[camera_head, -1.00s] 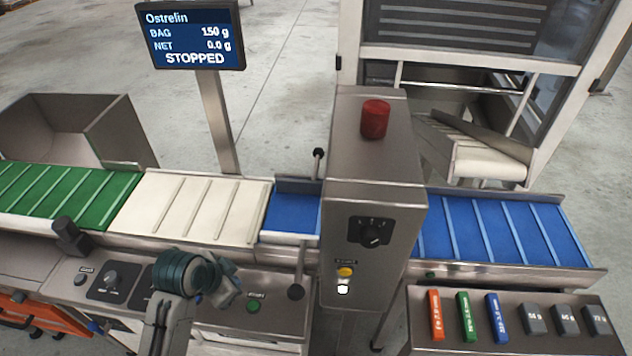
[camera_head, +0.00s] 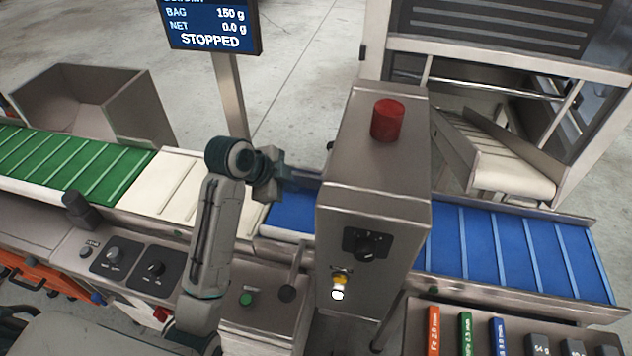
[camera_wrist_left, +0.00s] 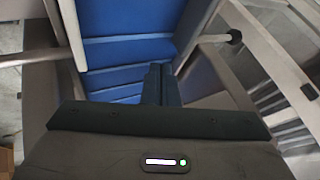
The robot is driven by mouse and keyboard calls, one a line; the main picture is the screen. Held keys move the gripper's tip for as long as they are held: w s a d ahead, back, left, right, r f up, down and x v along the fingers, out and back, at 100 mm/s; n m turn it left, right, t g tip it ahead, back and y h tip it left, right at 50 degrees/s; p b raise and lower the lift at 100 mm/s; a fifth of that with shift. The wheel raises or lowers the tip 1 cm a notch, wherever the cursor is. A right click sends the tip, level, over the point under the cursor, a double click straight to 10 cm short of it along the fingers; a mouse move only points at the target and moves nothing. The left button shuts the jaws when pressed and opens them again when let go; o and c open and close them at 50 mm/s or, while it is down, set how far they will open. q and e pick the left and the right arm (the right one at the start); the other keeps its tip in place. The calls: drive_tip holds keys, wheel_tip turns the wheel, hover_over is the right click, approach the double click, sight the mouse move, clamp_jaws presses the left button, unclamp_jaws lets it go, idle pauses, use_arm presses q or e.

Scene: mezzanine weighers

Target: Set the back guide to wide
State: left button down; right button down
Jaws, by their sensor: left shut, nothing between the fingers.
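The back guide (camera_head: 300,172) is a grey metal rail along the far side of the short blue belt (camera_head: 288,213), just left of the steel cabinet. Its black knob (camera_head: 330,147) shows only as a dark bit beside the cabinet. The knob is clear in the left wrist view (camera_wrist_left: 234,37), on a short rod to the right of the fingers. My left gripper (camera_head: 300,180) is shut and empty above the blue belt, close to the back guide and apart from the knob. It also shows in the left wrist view (camera_wrist_left: 160,72). My right gripper is not in view.
The steel cabinet (camera_head: 372,190) with a red beacon (camera_head: 388,120) stands immediately right of my gripper. A front lever with a black ball (camera_head: 287,293) hangs below the belt. The display (camera_head: 212,27) reads STOPPED.

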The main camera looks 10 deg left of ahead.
sight(315, 182)
use_arm(q)
drive_tip(key=p+x, duration=0.1)
drive_tip(key=x, duration=0.9)
drive_tip(key=shift+w+d+f, duration=0.1)
drive_tip(key=shift+d+f, duration=0.05)
drive_tip(key=w, duration=0.1)
drive_tip(key=w+p, duration=0.1)
drive_tip(key=shift+w+r, duration=0.25)
drive_tip(key=shift+w, duration=0.05)
drive_tip(key=shift+w+f, duration=0.1)
drive_tip(key=shift+w, duration=0.55)
